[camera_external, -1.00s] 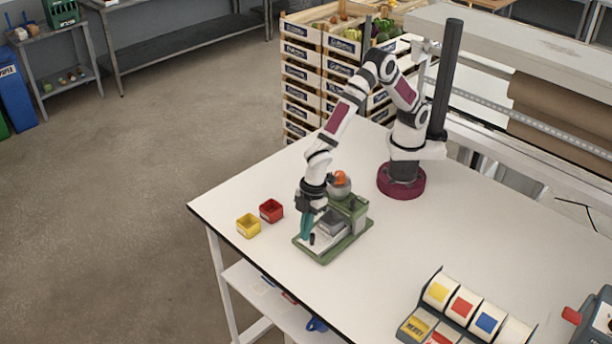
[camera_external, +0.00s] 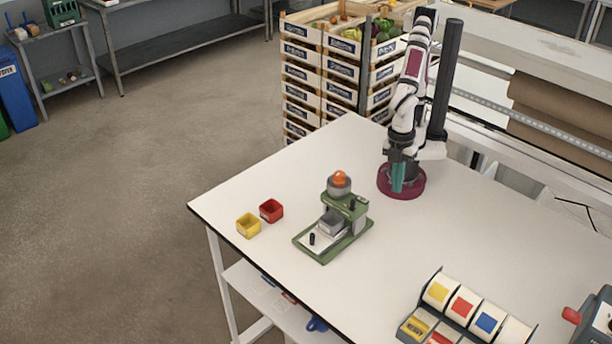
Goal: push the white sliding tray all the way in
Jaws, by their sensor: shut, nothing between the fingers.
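The white sliding tray (camera_external: 321,243) lies on the front part of a green machine (camera_external: 350,241) on the table. A small black knob (camera_external: 312,239) stands on the tray near its front-left end. A grey block (camera_external: 330,223) sits behind the knob, towards the machine's upright part. The tray's far end is hidden under the machine's head, so I cannot tell how deep it sits. My gripper (camera_external: 398,190) is shut and empty, pointing down in front of my arm's base. It is well apart from the machine, behind and to the right of it.
A red bin (camera_external: 271,210) and a yellow bin (camera_external: 248,225) stand left of the machine. An orange ball (camera_external: 339,177) sits in a grey cup on top of the machine. A rack of coloured labels (camera_external: 465,310) stands front right. The table between is clear.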

